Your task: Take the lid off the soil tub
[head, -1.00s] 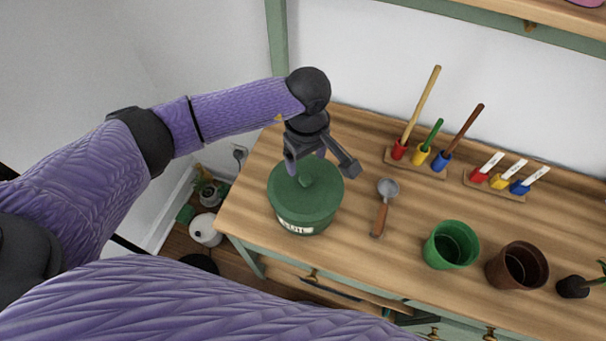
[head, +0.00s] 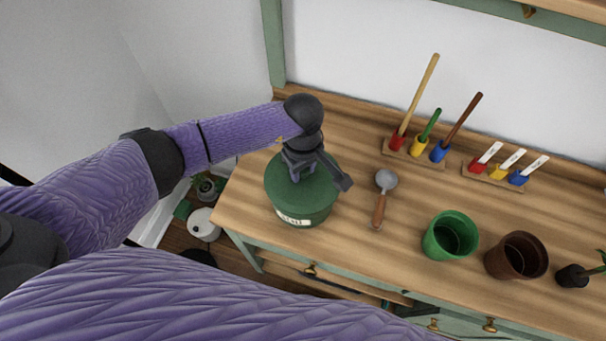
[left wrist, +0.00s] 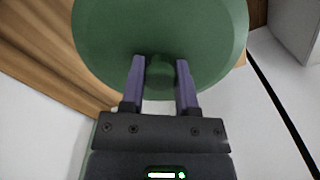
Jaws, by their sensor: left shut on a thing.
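The soil tub (head: 322,210) is a round green tub with a white label, standing near the left end of the wooden bench. Its green lid (head: 284,188) sits on top and looks level; I see no gap under it. My left gripper (head: 303,178) points down over the middle of the lid, shut on the lid's knob. In the left wrist view the two fingers stand on either side of the green knob (left wrist: 160,72), with the lid (left wrist: 105,35) spread out behind it. In the head view the gripper hides the knob. My right gripper is not in view.
A trowel (head: 380,205) lies just right of the tub. Further right are a green pot (head: 436,240), a brown pot (head: 503,262) and a small dark plant pot (head: 571,277). Upright tools (head: 416,146) and coloured markers (head: 497,172) stand in racks at the back.

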